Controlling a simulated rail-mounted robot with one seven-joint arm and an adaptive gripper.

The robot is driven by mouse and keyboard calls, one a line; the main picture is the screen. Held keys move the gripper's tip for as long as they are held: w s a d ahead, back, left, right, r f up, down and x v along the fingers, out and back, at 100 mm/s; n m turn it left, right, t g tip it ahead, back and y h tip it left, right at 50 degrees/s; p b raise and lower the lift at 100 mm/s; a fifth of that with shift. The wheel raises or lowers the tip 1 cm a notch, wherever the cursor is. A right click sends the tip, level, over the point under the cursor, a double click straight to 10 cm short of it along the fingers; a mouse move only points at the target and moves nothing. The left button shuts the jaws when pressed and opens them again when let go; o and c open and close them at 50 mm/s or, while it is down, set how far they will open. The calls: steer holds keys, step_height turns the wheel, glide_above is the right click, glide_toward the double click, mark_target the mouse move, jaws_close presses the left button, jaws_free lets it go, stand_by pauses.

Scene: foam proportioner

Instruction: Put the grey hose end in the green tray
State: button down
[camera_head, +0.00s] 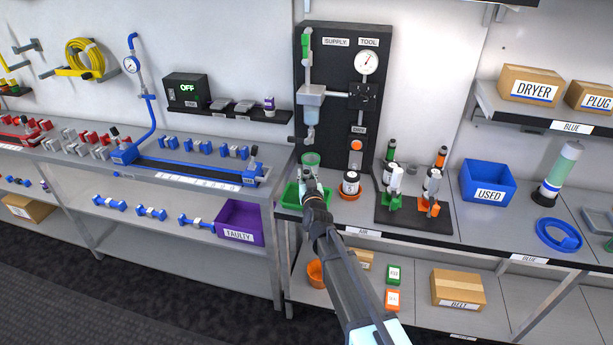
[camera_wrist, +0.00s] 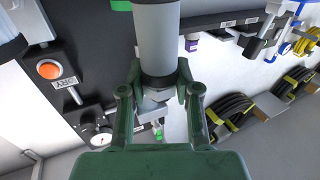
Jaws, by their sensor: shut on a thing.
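My gripper (camera_wrist: 157,100) is shut around a grey cylindrical piece with a dark collar, which looks like the grey hose end (camera_wrist: 158,40). In the head view my gripper (camera_head: 312,184) is low in front of the black panel, at the right part of the green tray (camera_head: 288,196). My arm and gripper hide part of the tray and most of the held piece there. I cannot tell whether the piece touches the tray. A green edge (camera_wrist: 121,5) shows at the top of the wrist view.
The black panel (camera_head: 333,75) with gauge rises behind. The purple bin (camera_head: 240,222) is lower left.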

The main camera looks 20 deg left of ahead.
steer(key=c, duration=0.8)
jaws_free()
steer(key=shift+f, duration=0.1)
